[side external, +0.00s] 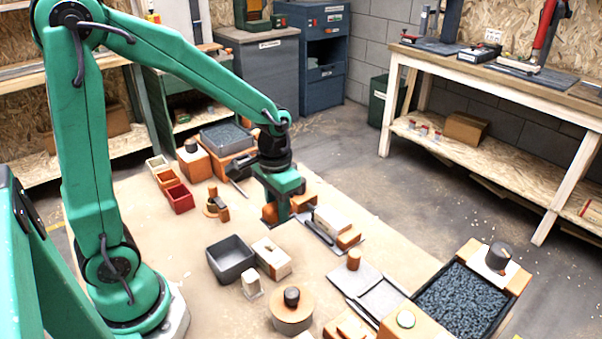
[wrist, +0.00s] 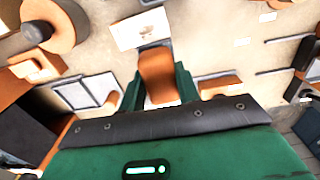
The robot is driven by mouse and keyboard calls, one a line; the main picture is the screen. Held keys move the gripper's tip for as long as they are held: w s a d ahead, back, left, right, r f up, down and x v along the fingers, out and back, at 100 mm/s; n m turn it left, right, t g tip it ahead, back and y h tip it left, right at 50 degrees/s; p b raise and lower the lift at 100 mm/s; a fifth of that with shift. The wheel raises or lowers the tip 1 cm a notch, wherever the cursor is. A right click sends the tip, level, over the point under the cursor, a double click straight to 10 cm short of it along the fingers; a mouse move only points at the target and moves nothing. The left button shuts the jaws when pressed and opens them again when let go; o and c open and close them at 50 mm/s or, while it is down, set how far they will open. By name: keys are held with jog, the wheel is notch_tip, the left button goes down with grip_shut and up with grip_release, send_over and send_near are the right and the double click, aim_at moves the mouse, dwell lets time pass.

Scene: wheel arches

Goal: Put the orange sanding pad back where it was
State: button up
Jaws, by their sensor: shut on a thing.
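My gripper (side external: 283,210) is low over the tan work surface, in the middle of the side external view. Its green jaws, also in the wrist view (wrist: 158,85), are shut on the orange sanding pad (wrist: 157,70). The pad's orange edge (side external: 269,214) shows beside the jaws in the side external view. Its underside is hidden, so I cannot tell whether it touches the surface. In the wrist view a white-topped block (wrist: 140,30) lies just beyond the pad.
A white block (side external: 332,221) and an orange block (side external: 348,238) sit close right of my gripper. A grey bin (side external: 231,259) stands nearer the front. A gravel-filled tray (side external: 460,303) is at front right. Some tan surface between them is bare.

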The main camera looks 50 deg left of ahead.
jog(key=w+a+f, duration=0.1)
jog(key=a+f, duration=0.1)
jog(key=a, duration=0.1)
jog(key=a+f, duration=0.2)
jog(key=a, duration=0.1)
jog(key=w+a+f, duration=0.1)
jog(key=a+f, duration=0.1)
jog(key=a, duration=0.2)
jog(key=shift+w+f, duration=0.15)
jog(key=shift+w, duration=0.15)
jog(key=shift+f, duration=2)
jog(key=shift+f, duration=0.15)
jog(key=o, duration=0.9)
jog(key=shift+o, duration=0.2)
notch_tip(320, 180, up, 12)
jog(key=shift+r, duration=0.2)
